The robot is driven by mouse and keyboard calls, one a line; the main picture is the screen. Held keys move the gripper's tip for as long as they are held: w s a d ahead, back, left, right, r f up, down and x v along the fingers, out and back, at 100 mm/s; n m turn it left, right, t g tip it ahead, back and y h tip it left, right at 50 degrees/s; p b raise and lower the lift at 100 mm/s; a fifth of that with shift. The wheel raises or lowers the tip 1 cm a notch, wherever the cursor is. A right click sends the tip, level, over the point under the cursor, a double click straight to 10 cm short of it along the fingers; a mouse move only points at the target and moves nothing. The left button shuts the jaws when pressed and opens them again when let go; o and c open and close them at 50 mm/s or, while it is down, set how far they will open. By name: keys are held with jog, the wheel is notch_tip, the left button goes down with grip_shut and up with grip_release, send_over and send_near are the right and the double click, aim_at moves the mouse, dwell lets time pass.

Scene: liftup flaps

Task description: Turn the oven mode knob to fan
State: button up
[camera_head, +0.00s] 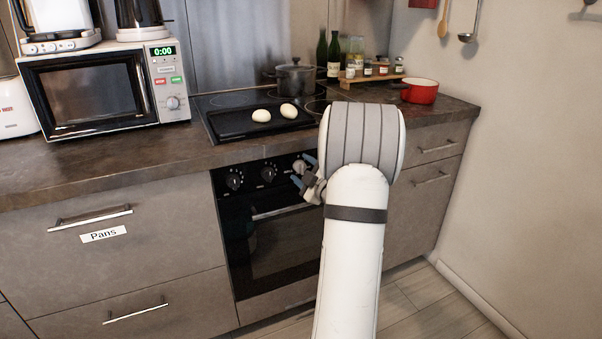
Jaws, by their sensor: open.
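The oven (275,245) is built into the counter, with a black control panel and a dark glass door that is shut. A left knob (234,180) and a second knob (268,174) show plainly on the panel. A lighter, silvery knob-like shape (300,166) sits further right, right by my gripper (303,174). My gripper is open in front of the panel's right part, its blue-tipped fingers pointing at the panel. I cannot tell if it touches a knob. The knob markings are too small to read. My arm hides the panel's right end.
The oven handle (283,212) runs below the knobs. Above are a hob with a black tray (240,124), two white eggs (262,115) and a grey pot (295,80). A microwave (100,90) stands left, a red pot (419,91) right. The floor at right is clear.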

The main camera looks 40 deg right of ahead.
jog(key=shift+c, duration=0.2)
jog(key=c, duration=0.9)
jog(key=shift+a, duration=0.2)
jog(key=shift+c, duration=0.2)
jog(key=shift+d, duration=0.1)
